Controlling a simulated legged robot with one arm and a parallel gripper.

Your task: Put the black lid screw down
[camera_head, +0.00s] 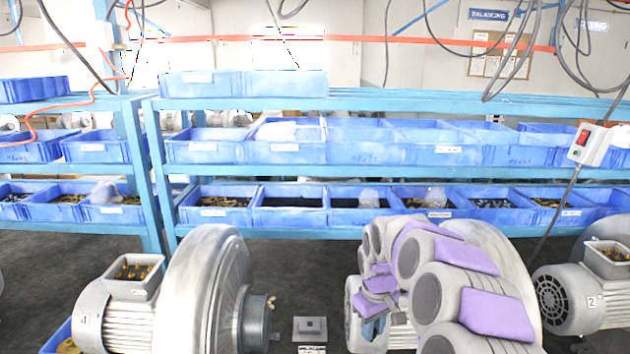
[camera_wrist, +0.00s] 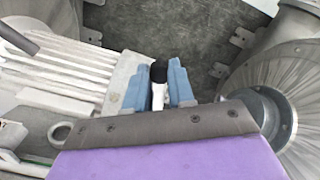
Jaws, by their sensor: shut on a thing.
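My gripper (camera_wrist: 158,78) shows in the wrist view with two blue fingers shut on a small black-topped piece, which looks like the black lid screw (camera_wrist: 158,70). A pale part shows below the black top, between the fingers. In the head view only a bit of my blue gripper (camera_head: 375,328) shows under my grey and purple arm, and the screw is hidden. In the wrist view the gripper is above the gap between a ribbed motor housing (camera_wrist: 65,70) and a round metal blower part (camera_wrist: 285,85).
In the head view, a blower motor with an open terminal box (camera_head: 133,272) stands at left, and another motor (camera_head: 580,300) at right. A small grey square piece (camera_head: 310,328) lies between blowers. Behind stands a blue rack (camera_head: 400,102) with several blue bins. Cables hang overhead.

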